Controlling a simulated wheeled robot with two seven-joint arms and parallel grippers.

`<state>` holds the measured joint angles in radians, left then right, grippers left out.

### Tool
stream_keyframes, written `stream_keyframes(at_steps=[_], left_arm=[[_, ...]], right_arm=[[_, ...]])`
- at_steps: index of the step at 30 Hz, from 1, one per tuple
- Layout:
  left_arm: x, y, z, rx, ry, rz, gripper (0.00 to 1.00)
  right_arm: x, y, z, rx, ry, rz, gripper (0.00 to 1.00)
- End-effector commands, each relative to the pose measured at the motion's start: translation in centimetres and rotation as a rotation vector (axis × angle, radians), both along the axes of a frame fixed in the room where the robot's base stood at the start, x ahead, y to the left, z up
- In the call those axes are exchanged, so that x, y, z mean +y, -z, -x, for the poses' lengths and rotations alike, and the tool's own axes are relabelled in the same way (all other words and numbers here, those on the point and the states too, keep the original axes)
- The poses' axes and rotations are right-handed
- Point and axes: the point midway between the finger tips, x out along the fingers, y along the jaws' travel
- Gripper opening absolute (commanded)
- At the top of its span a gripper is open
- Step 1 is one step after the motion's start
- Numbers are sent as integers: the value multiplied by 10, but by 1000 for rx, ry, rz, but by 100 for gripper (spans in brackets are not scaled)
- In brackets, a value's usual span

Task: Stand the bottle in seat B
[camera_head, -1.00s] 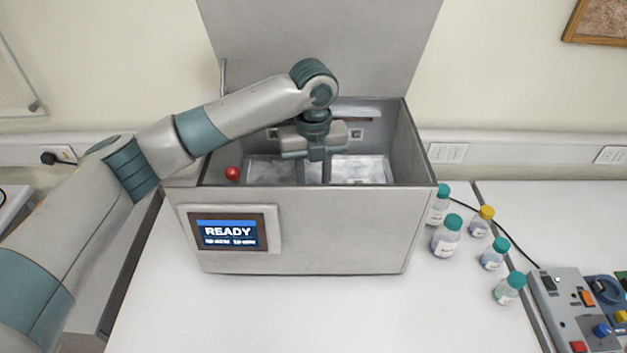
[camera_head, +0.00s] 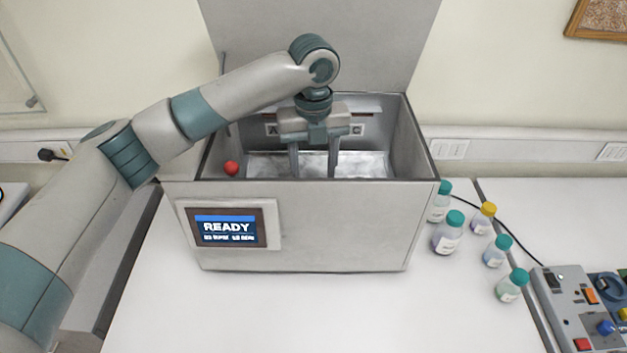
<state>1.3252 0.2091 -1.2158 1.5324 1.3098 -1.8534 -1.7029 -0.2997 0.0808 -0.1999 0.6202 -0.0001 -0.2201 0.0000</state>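My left gripper (camera_head: 314,165) points down inside the open grey tester box (camera_head: 300,235). Its two fingers are spread apart, with no bottle visible between them. The fingertips reach the level of the front rim, and their lower ends may be hidden by it. Several capped bottles stand on the white table right of the box: a larger teal-capped one (camera_head: 447,234), a yellow-capped one (camera_head: 483,219) and other teal-capped ones, such as the front one (camera_head: 511,286). Small square marks are on the inner back wall; I cannot read a letter B. My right gripper is not in view.
The box's lid (camera_head: 320,45) stands raised behind. A red ball-like knob (camera_head: 231,168) is at its left inside. The front screen (camera_head: 228,228) reads READY. A switch panel (camera_head: 575,308) lies at right. The table in front of the box is clear.

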Motion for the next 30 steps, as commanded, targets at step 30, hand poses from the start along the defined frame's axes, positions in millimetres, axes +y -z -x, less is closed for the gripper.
stream_keyframes(at_steps=[30], left_arm=[[0, -93, 0, 0, -1, 0, 50]], right_arm=[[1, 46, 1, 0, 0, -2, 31]])
